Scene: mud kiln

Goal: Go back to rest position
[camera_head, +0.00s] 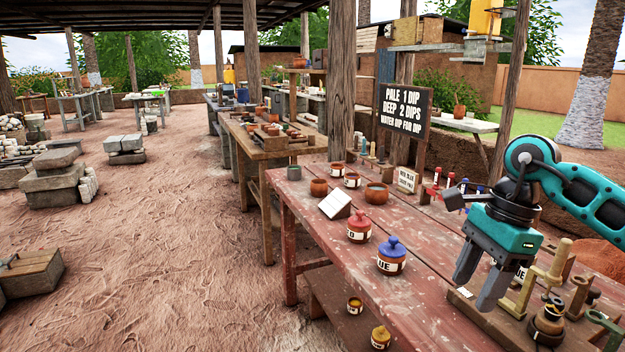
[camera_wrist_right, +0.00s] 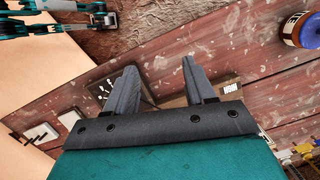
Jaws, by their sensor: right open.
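My right gripper (camera_head: 474,290) is teal with grey fingers and hangs over the near right part of the red worn table (camera_head: 412,300), its fingers pointing down. The fingers are apart with nothing between them. In the right wrist view the same open gripper (camera_wrist_right: 158,68) shows the table's planks beyond its fingertips. Its arm comes in from the right in the head view. Teal and dark parts of my own body show at the top left of the right wrist view.
A blue-lidded jar (camera_head: 391,256) and red-lidded jar (camera_head: 361,228) stand left of the gripper. A wooden stand (camera_head: 520,296) with tools is close at its right. A white tile block (camera_head: 336,205), bowls and a dark sign (camera_head: 404,108) are farther back.

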